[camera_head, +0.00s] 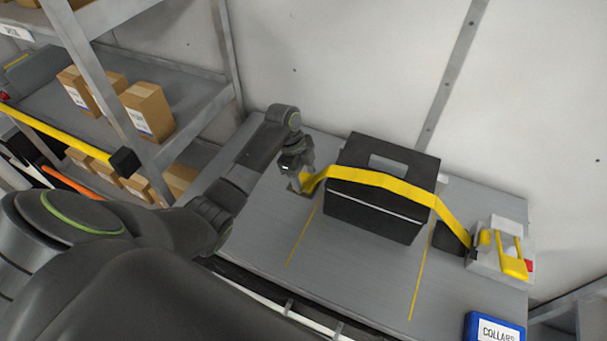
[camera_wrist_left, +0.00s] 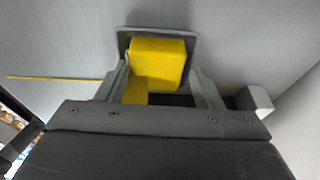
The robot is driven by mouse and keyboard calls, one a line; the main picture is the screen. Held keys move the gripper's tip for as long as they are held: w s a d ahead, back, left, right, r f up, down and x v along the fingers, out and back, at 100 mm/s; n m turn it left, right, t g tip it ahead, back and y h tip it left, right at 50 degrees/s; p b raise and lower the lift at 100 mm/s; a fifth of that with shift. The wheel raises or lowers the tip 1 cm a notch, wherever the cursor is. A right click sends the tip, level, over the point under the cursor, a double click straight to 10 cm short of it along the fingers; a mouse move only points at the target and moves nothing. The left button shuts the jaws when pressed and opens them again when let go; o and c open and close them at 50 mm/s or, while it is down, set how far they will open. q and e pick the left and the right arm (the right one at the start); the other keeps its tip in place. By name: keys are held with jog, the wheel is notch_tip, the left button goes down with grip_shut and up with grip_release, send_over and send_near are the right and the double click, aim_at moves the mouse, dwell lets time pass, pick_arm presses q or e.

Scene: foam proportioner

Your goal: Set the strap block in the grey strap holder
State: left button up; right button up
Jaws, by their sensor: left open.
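The yellow strap block (camera_wrist_left: 158,62) is at the left end of the yellow strap (camera_head: 385,180). In the left wrist view it sits against the dark grey strap holder (camera_wrist_left: 191,42), which shows behind it and at its sides. Whether it is fully seated I cannot tell. My left gripper (camera_head: 302,183) is over the block at the left of the black case; its fingers (camera_wrist_left: 162,80) stand on either side of the block, jaws open. In the head view the gripper hides most of block and holder. My right gripper is not in view.
The black case (camera_head: 372,207) stands on the grey table (camera_head: 262,240) under the strap. A pale ratchet unit with yellow handle (camera_head: 513,262) is at the right, a blue box (camera_head: 492,327) at front right. Shelves with cardboard boxes (camera_head: 148,110) stand at left.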

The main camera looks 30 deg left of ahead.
pick_arm(q)
jog(key=shift+s+d+f, duration=0.15)
jog(key=shift+s+f, duration=0.4)
jog(key=shift+f, duration=0.15)
jog(key=shift+r, duration=0.35)
jog(key=v, duration=1.3)
jog(key=shift+w, duration=0.4)
